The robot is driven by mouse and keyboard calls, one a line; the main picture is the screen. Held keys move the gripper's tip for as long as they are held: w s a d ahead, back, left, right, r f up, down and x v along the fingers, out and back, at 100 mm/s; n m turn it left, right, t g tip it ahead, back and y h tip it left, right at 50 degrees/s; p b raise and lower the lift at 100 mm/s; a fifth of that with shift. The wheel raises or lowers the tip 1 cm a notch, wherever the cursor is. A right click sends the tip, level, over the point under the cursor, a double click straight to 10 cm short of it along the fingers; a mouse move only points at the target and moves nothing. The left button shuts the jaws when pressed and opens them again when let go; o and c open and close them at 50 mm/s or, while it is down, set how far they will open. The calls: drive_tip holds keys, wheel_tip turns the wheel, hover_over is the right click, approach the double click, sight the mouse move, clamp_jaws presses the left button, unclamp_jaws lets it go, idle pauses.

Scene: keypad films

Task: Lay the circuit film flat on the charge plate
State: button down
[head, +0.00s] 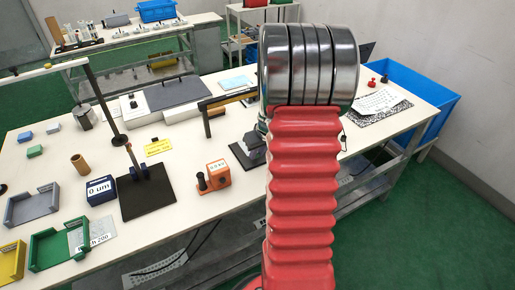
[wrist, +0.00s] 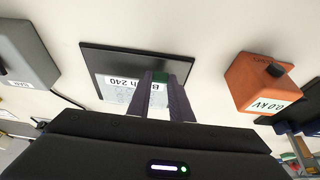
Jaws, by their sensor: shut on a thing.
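The circuit film (wrist: 118,92) is a pale, see-through sheet with a white label reading "h 240", upside down in the wrist view. It lies over a flat dark plate (wrist: 104,58), which looks like the charge plate. I cannot tell whether the film touches the plate or hovers just above it. My gripper (wrist: 160,78) is over the plate, shut on the film's edge, with a bit of green between its fingertips. The fingers hide part of the film. In the head view my own arm blocks the gripper and the held film.
In the wrist view an orange box (wrist: 262,82) reading "0.0 kV" stands right of the plate, and a grey box (wrist: 22,52) stands left.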

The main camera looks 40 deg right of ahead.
drive_tip(key=shift+f, duration=0.65)
drive_tip(key=shift+f, duration=0.35)
idle(0.4)
drive_tip(key=c, duration=1.5)
unclamp_jaws()
drive_tip(key=v, duration=1.3)
drive_tip(key=shift+a+r, duration=0.1)
drive_tip(key=shift+r, duration=0.25)
